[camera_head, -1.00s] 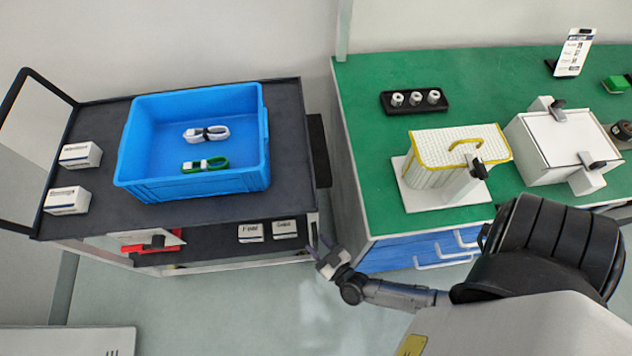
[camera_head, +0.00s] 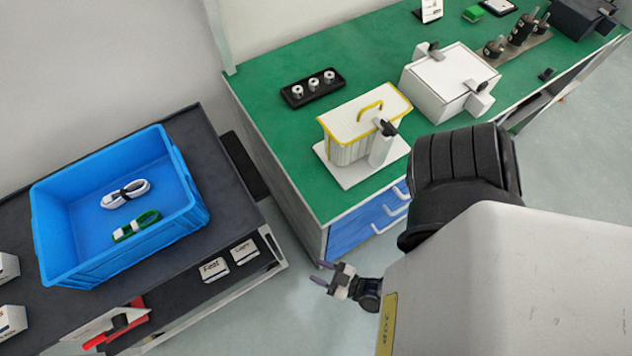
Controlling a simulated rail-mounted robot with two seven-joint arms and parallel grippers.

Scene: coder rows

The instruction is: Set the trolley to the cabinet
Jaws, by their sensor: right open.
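The trolley (camera_head: 228,178) is a dark grey two-level cart at the left, its near left part cut off by the picture edge. A blue crate (camera_head: 120,262) stands on its top with a white and a green bundled cable inside. The cabinet (camera_head: 290,222) is the green-topped bench with a blue drawer front (camera_head: 368,226) at its near left end. A gap lies between trolley and cabinet, with a dark panel (camera_head: 245,165) in it. My right gripper (camera_head: 328,275) is open and empty over the floor, in front of the drawers and right of the trolley. My left gripper is out of view.
On the bench stand a black tray with white rollers (camera_head: 312,87), a yellow-rimmed white container (camera_head: 350,135), a white box (camera_head: 448,82) and several dark parts further right. Floor shows in front of the bench.

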